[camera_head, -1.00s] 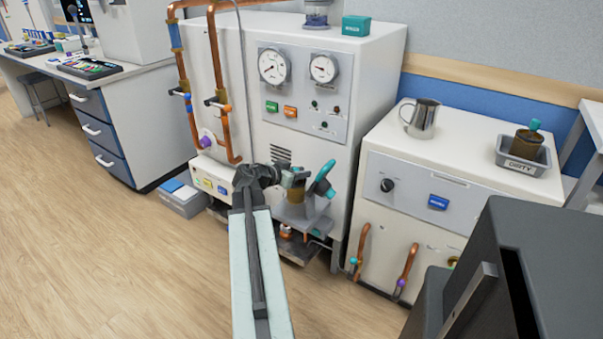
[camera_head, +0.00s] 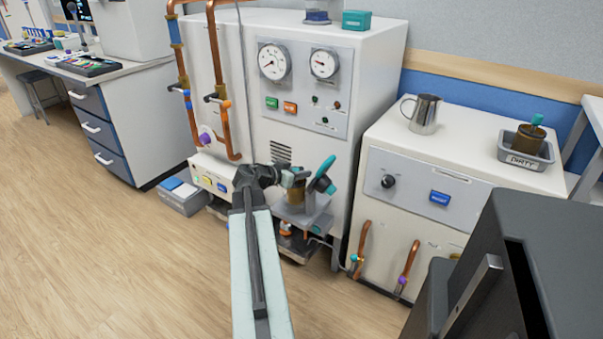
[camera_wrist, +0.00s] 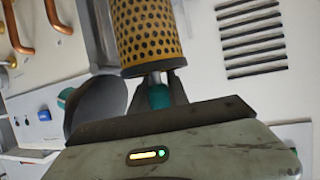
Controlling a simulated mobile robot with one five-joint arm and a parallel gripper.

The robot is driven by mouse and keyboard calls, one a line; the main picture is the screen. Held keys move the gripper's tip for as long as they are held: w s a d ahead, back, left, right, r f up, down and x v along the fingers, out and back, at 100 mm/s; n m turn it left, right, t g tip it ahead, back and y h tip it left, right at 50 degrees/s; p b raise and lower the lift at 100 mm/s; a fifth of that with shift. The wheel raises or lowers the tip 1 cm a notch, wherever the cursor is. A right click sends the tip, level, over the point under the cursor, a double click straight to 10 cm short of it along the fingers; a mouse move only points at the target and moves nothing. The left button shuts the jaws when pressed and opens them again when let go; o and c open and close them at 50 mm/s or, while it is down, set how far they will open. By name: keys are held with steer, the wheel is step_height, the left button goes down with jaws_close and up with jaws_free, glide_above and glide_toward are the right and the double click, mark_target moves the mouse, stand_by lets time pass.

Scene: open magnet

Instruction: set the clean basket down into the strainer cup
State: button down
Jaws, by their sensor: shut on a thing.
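The clean basket (camera_wrist: 150,35) is a yellow-brown perforated cylinder. In the wrist view, my gripper (camera_wrist: 160,90) is shut on its teal knob (camera_wrist: 159,96), and the basket's far end leaves the frame. In the head view, my gripper (camera_head: 285,178) is at the front of the white machine, with the basket (camera_head: 297,196) hanging below it. The grey strainer cup (camera_head: 303,217) is directly under the basket. I cannot tell whether the basket's lower end is inside the cup or just above it. A dark lid with a teal handle (camera_head: 325,166) stands raised beside the cup, on the right.
The white machine (camera_head: 225,120) with gauges and copper pipes stands close behind. A lower cabinet (camera_head: 405,235) on the right carries a metal jug (camera_head: 424,114) and a grey tray marked DIRTY (camera_head: 522,161) with a brown basket in it. Open floor is at left.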

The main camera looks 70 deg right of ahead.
mark_target(301, 181)
steer(key=shift+f, duration=0.2)
steer(key=shift+f+b, duration=0.95)
steer(key=shift+b, duration=0.15)
steer(key=shift+s+a+f+b, duration=0.1)
steer(key=shift+a+f+b, duration=0.1)
steer(key=shift+f+b, duration=0.3)
steer(key=c, duration=1.2)
jaws_free()
steer(key=shift+r, duration=0.1)
steer(key=shift+w+a, duration=0.1)
steer(key=shift+w, duration=0.1)
steer(key=p+v, duration=0.1)
steer(key=v, duration=0.1)
steer(key=p+v, duration=0.1)
steer(key=v, duration=0.2)
steer(key=p+v, duration=0.1)
steer(key=v, duration=0.1)
steer(key=shift+s+a+r, duration=0.1)
steer(key=shift+a+r, duration=0.1)
steer(key=shift+r, duration=0.25)
